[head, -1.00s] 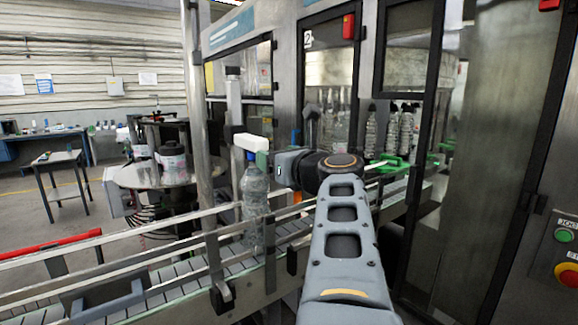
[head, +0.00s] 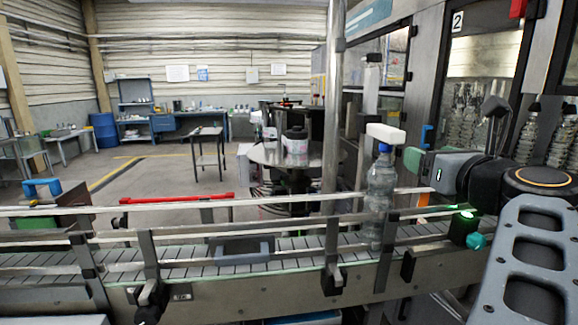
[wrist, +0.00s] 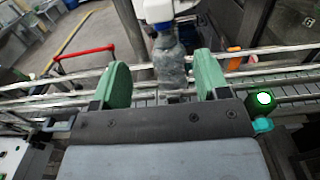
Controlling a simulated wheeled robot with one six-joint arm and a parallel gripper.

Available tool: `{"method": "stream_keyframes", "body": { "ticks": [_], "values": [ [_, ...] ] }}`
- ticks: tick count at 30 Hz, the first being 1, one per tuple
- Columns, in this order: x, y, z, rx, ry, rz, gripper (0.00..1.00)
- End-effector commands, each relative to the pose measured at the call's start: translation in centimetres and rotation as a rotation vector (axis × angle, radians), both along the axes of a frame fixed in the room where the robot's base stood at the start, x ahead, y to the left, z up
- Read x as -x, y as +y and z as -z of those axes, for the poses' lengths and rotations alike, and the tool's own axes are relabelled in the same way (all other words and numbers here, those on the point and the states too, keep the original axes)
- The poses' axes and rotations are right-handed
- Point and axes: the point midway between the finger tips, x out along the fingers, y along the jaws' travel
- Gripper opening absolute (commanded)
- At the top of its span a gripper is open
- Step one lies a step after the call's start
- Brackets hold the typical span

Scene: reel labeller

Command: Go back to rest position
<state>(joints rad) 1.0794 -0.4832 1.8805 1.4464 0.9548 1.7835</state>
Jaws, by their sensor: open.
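My gripper (head: 412,160) reaches in from the right in the head view, level with the top of a clear plastic bottle (head: 381,200). The bottle has a blue cap and stands upright on the conveyor (head: 290,258). In the wrist view the two green fingers (wrist: 163,82) are wide apart and empty. The bottle (wrist: 169,62) shows beyond the gap between them, not clasped. A white block (head: 386,134) is just above the cap and partly hides the bottle's top in the wrist view.
Metal guide rails (head: 220,204) run along the conveyor. A small box with a lit green lamp (head: 464,228) stands near my arm. The labeller cabinet (head: 440,90) fills the right. A red bar (head: 178,199) lies behind the rails. Open floor extends to the left beyond the conveyor.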

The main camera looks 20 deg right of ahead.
Motion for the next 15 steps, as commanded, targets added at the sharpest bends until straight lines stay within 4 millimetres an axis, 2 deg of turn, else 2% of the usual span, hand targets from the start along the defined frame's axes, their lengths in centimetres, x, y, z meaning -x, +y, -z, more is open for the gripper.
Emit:
{"method": "stream_keyframes", "body": {
  "ticks": [4,7,11,12,15],
  "values": [
    [-0.8,0.7,1.3,0.052,0.048,-0.028,0.68],
    [-2.3,2.5,4.6,0.188,0.162,-0.101,0.68],
    [-4.4,6.8,11.6,0.530,0.378,-0.313,0.68],
    [-4.7,8.5,14.1,0.665,0.443,-0.406,0.68],
    [-4.6,12.6,20.2,1.037,0.560,-0.679,0.68]
  ]
}}
